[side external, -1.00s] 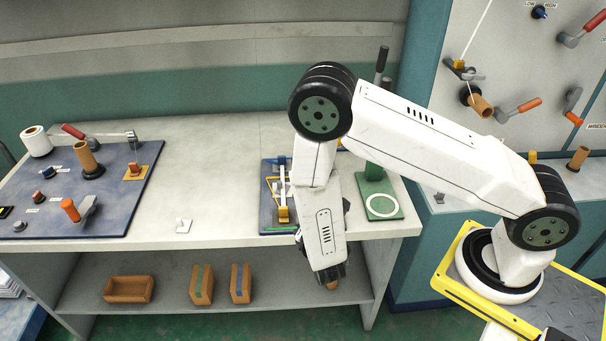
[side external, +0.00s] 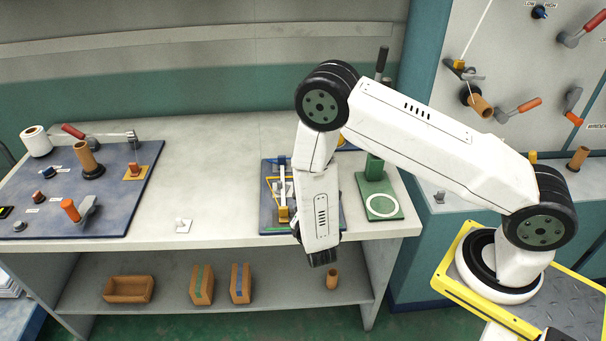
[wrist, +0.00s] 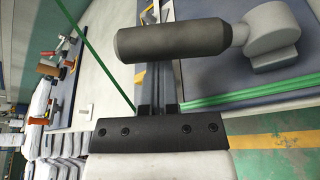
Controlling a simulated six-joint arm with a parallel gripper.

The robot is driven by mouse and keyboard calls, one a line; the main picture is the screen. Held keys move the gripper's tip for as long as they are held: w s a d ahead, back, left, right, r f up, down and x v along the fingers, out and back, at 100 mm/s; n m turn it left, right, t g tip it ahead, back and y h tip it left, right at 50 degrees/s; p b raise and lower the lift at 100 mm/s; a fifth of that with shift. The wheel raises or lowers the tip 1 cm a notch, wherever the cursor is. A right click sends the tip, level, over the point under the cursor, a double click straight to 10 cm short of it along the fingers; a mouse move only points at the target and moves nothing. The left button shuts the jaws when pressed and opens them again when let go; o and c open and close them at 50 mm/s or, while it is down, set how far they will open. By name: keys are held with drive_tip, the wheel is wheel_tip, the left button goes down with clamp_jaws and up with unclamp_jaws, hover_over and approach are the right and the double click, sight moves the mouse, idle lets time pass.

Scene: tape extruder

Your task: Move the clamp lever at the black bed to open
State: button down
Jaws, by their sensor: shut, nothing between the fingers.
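A lever with a thick black cylindrical grip (wrist: 172,40) and a light grey pivot (wrist: 272,35) fills the top of the wrist view. My gripper (wrist: 157,75) is shut and empty, with its thin fingers just below the grip in that picture. The upper part of the fingers is hidden by the grip, and I cannot tell whether they touch it. In the side view my gripper (side external: 322,258) is at the bench's front edge, by the blue board (side external: 268,222). The lever is hidden behind my arm there, and I cannot make out the black bed.
A green press (side external: 374,170) with a black handle stands right of the board. A second blue board (side external: 110,215) with levers and spools is at the left. The bench between (side external: 200,180) is mostly clear.

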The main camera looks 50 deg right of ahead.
drive_tip(key=shift+s+d+r+m, duration=0.1)
drive_tip(key=shift+d+r+m, duration=0.05)
drive_tip(key=shift+r+m, duration=0.25)
drive_tip(key=shift+s+d+r+m+t, duration=0.25)
drive_tip(key=shift+r+m+t, duration=0.25)
drive_tip(key=shift+r+m, duration=0.15)
drive_tip(key=m, duration=0.1)
drive_tip(key=s+d+r+m+t, duration=0.1)
drive_tip(key=shift+r+m+y, duration=0.3)
drive_tip(key=shift+m, duration=0.05)
drive_tip(key=shift+s+d+r, duration=0.6)
drive_tip(key=shift+s, duration=0.05)
drive_tip(key=f+v, duration=0.1)
drive_tip(key=v, duration=0.9)
drive_tip(key=shift+s, duration=0.15)
idle(0.4)
drive_tip(key=shift+d, duration=0.15)
idle(0.5)
